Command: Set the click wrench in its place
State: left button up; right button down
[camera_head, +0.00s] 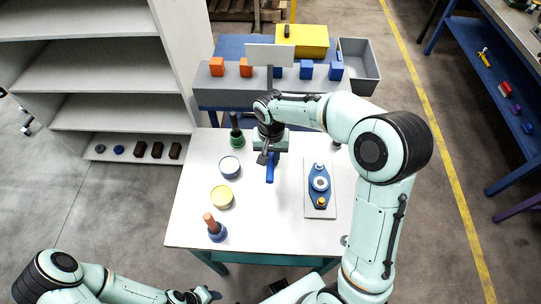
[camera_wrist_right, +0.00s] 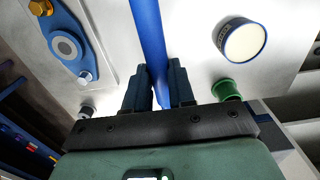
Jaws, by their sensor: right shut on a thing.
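The click wrench shows as a blue bar (camera_head: 270,170) below my right gripper (camera_head: 267,153), over the middle of the white table. In the right wrist view the blue bar (camera_wrist_right: 147,45) runs between the two dark fingers of the right gripper (camera_wrist_right: 159,88), which is shut on it. The wrench's far end is out of that view, and its head is hidden or unclear. My left gripper (camera_head: 206,295) is low at the picture's bottom, in front of the table and away from the wrench; its fingers are too small to judge.
On the white table (camera_head: 190,200) stand a green holder (camera_head: 237,141), a white-topped tin (camera_head: 229,167), a yellow-topped tin (camera_head: 222,197) and a blue stand with an orange handle (camera_head: 215,230). A pale plate with a blue part (camera_head: 319,184) lies right. Behind is a grey conveyor (camera_head: 225,92) with blocks.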

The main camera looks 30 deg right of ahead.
pick_arm(q)
jog(key=shift+s+f, duration=0.1)
jog(key=shift+f, duration=0.05)
pick_arm(e)
jog(key=shift+s+f+b, duration=0.1)
jog(key=shift+f+b, duration=0.95)
jog(key=shift+f, duration=0.7)
jog(key=shift+f+b, duration=0.3)
jog(key=shift+f, duration=0.25)
pick_arm(q)
jog(key=s+f, duration=0.2)
jog(key=f, duration=0.1)
pick_arm(e)
jog(key=shift+r, duration=0.15)
pick_arm(q)
jog(key=shift+s+f, duration=0.1)
jog(key=shift+f, duration=0.1)
pick_arm(e)
jog(key=shift+f, duration=0.25)
